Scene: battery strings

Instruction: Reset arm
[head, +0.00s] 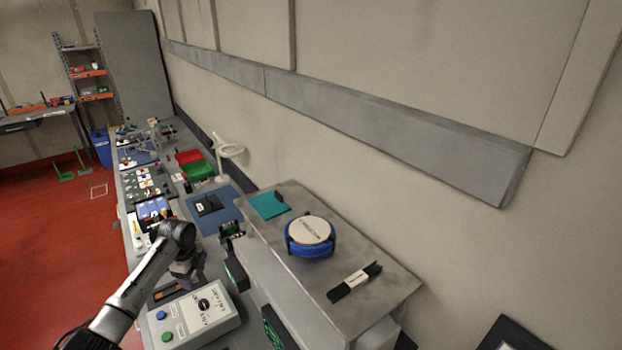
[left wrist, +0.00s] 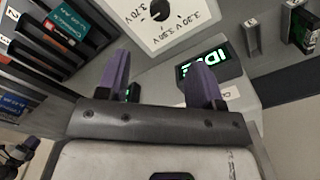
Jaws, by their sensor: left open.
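My left arm reaches in from the lower left in the head view. Its gripper (head: 186,272) hangs over the bench just behind a white box with a dial (head: 204,306). In the left wrist view the two purple fingers (left wrist: 163,76) stand wide apart with nothing held between them. Beyond them are the white dial panel (left wrist: 170,22) with voltage marks and a dark display (left wrist: 210,68) with green lettering, partly covered by the right-hand finger. My right gripper is in neither view.
Dark slots with labelled cells (left wrist: 62,30) lie left of the fingers. A grey raised top (head: 330,262) right of the arm carries a blue-rimmed round item (head: 310,236), a teal mat (head: 268,205) and a black strip (head: 354,282). A white lamp (head: 230,151) stands farther back.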

